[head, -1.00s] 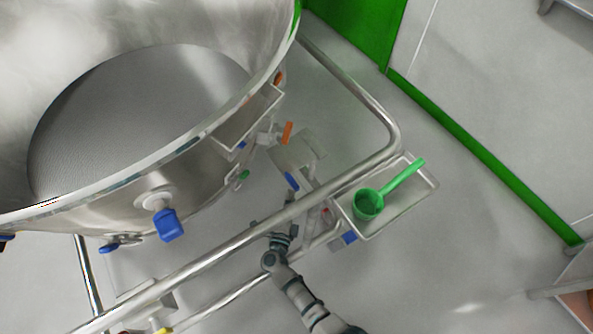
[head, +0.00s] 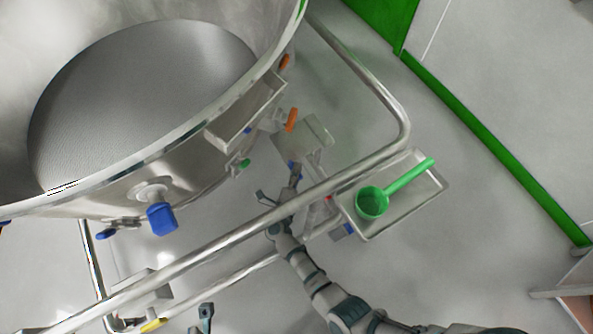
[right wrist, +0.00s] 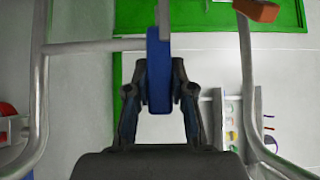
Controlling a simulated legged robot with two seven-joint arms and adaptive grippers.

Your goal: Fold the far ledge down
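A small grey ledge-like plate (head: 312,133) shows beyond the steel rail, beside the large vessel; I cannot tell for sure that it is the far ledge. A blue lever (head: 293,166) sits just below it; in the right wrist view a blue paddle (right wrist: 159,75) stands upright between my fingers. My right gripper (head: 280,190) reaches past the rail with its fingers apart. In the right wrist view the gripper (right wrist: 160,95) has one finger close on each side of the paddle; contact is unclear. Part of what looks like my left gripper (head: 205,316) shows at the bottom edge.
A tray (head: 428,210) outside the rail (head: 345,180) holds a green scoop (head: 372,203). The steel vessel (head: 110,185) fills the left, with a box-like holder (head: 245,115), a blue valve (head: 161,217) and an orange lever (head: 291,119).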

